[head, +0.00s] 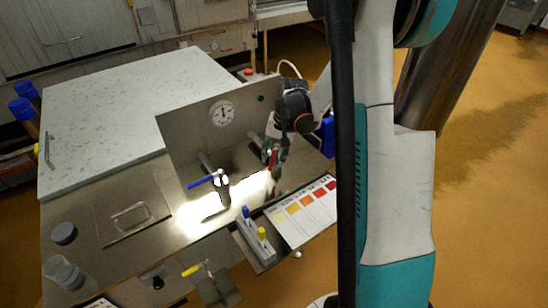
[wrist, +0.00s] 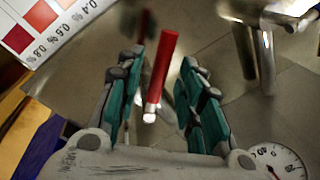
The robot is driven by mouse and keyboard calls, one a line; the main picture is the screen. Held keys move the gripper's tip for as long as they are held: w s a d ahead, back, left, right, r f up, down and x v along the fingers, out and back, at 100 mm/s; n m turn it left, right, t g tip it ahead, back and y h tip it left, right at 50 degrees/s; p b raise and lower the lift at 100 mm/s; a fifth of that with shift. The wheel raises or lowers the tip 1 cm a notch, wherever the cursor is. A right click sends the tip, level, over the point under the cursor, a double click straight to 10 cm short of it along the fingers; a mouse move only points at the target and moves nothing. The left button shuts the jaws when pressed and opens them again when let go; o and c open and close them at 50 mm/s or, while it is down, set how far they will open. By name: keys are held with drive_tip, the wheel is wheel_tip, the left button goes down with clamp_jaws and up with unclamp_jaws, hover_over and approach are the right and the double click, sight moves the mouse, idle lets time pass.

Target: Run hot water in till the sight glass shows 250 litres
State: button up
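A red lever handle (wrist: 164,68) with a pale end lies between the two fingers of my gripper (wrist: 160,105) in the wrist view. Gaps show on both sides of it, so the fingers are open and not pressed on it. In the head view my gripper (head: 272,155) is at the right part of the upright steel panel (head: 180,125), where the red handle (head: 277,158) is partly hidden. A blue-handled tap (head: 205,181) stands to its left. A round dial (head: 222,113) is on the panel and shows in the wrist view (wrist: 277,163). I cannot make out a sight glass.
A colour chart (head: 303,212) and a holder with a blue and a yellow piece (head: 252,240) lie in front. A yellow-handled valve (head: 191,270) is at the front edge. A clear jar (head: 63,272) and a speckled white lid (head: 110,120) are at left.

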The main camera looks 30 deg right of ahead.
drive_tip(key=shift+f, duration=0.15)
drive_tip(key=shift+c, duration=0.4)
clamp_jaws()
drive_tip(key=shift+w+a, duration=0.1)
drive_tip(key=shift+a, duration=0.05)
drive_tip(key=shift+w+a+m+t+h+b, duration=0.1)
drive_tip(key=shift+w+a+m+h, duration=0.2)
drive_tip(key=shift+w+m, duration=0.8)
drive_tip(key=shift+w+a+m+t+h+b, duration=0.1)
drive_tip(key=shift+w+a+m+h, duration=0.25)
drive_tip(key=shift+m, duration=1.55)
drive_tip(key=shift+w+a+m+t+h+b, duration=0.15)
drive_tip(key=shift+w+a+m, duration=0.45)
drive_tip(key=shift+m, duration=0.9)
drive_tip(key=shift+w+d, duration=0.15)
drive_tip(key=shift+o, duration=0.4)
unclamp_jaws()
